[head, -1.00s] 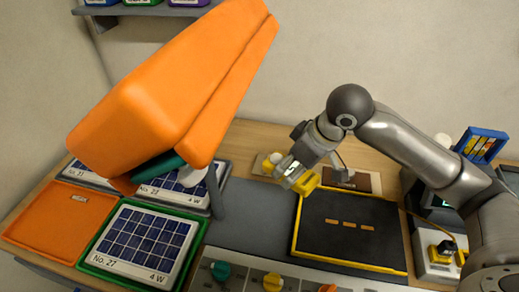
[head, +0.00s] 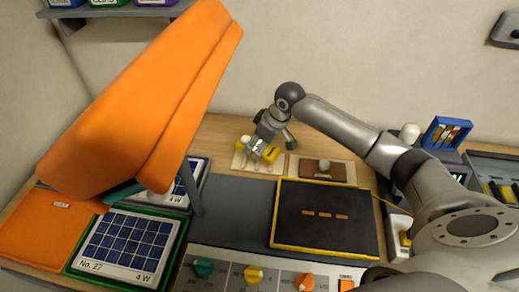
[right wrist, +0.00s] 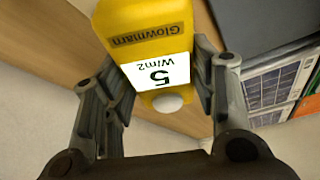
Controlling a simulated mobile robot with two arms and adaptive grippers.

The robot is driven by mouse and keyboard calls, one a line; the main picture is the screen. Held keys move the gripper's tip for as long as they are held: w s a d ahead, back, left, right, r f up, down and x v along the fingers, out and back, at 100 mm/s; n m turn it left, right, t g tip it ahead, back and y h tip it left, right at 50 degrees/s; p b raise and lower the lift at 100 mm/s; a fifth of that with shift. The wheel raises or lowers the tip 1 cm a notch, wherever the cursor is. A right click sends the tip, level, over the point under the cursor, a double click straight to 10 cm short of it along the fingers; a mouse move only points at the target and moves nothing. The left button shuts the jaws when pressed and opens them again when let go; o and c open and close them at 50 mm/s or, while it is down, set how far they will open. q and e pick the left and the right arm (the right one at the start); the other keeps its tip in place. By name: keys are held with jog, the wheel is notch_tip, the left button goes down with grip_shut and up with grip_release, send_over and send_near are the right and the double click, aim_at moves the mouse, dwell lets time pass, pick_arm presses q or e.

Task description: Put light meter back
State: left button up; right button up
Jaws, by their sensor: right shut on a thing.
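The light meter (right wrist: 152,50) is yellow with a white display reading 5 W/m2 and a white dome. My right gripper (head: 262,149) is shut on it, with a finger on each side in the right wrist view. In the head view, the meter and gripper are at or just above a pale wooden plate (head: 238,161) at the back of the bench. I cannot tell whether the meter touches the plate. My left gripper is not in view.
A large orange hood (head: 135,100) overhangs the left side, above several solar panels (head: 128,242). A dark yellow-edged board (head: 325,219) lies right of the grey mat (head: 236,212). A brown block (head: 324,169) sits beside the pale plate. Knobs (head: 254,274) line the front.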

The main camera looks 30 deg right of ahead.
jog(key=shift+w+d+f, duration=0.35)
jog(key=shift+w+f, duration=0.15)
jog(key=shift+f, duration=0.2)
notch_tip(320, 180, down, 3)
jog(key=shift+f+p, duration=0.1)
jog(key=shift+p, duration=0.2)
jog(key=shift+w, duration=0.1)
jog(key=shift+f, duration=0.15)
jog(key=o, duration=1.2)
jog(key=b+v, duration=0.1)
jog(key=v, duration=1.1)
jog(key=shift+d+b, duration=0.1)
jog(key=shift+b, duration=0.2)
